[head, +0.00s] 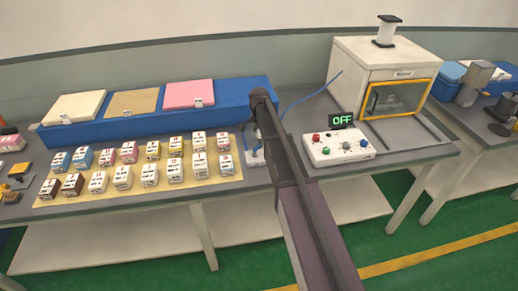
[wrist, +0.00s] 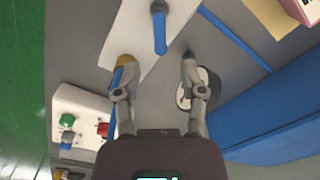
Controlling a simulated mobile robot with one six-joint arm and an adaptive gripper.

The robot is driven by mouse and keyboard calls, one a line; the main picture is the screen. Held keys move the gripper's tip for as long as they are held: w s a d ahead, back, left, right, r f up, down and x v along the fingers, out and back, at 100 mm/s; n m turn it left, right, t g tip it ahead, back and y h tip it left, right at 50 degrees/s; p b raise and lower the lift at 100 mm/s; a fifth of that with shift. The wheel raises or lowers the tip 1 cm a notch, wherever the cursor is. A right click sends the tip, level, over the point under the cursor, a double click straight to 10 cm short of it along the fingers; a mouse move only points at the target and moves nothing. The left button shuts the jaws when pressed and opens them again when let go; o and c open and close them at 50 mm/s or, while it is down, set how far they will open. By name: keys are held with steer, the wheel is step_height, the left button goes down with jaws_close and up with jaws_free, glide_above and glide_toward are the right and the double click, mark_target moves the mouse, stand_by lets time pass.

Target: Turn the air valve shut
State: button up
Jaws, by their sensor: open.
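The air valve shows in the wrist view as a blue lever handle (wrist: 159,32) on a pale plate (wrist: 136,22), at the top centre. My gripper (wrist: 157,60) is open, with its two fingers apart. The blue handle lies just beyond the fingertips, between them in the picture; I see no contact. A yellow fitting with a blue hose (wrist: 118,76) is partly behind the left finger. A round white gauge-like disc (wrist: 184,98) is partly behind the right finger. In the head view my arm covers the gripper and most of the valve area.
A white cabinet (head: 350,62) stands behind. Several small cartons (head: 123,175) fill a mat at left. A long blue bin (head: 225,100) runs behind them.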

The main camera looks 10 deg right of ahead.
mark_target(259, 146)
steer(key=shift+f+b, duration=2.05)
steer(key=shift+f, duration=0.25)
jaws_close()
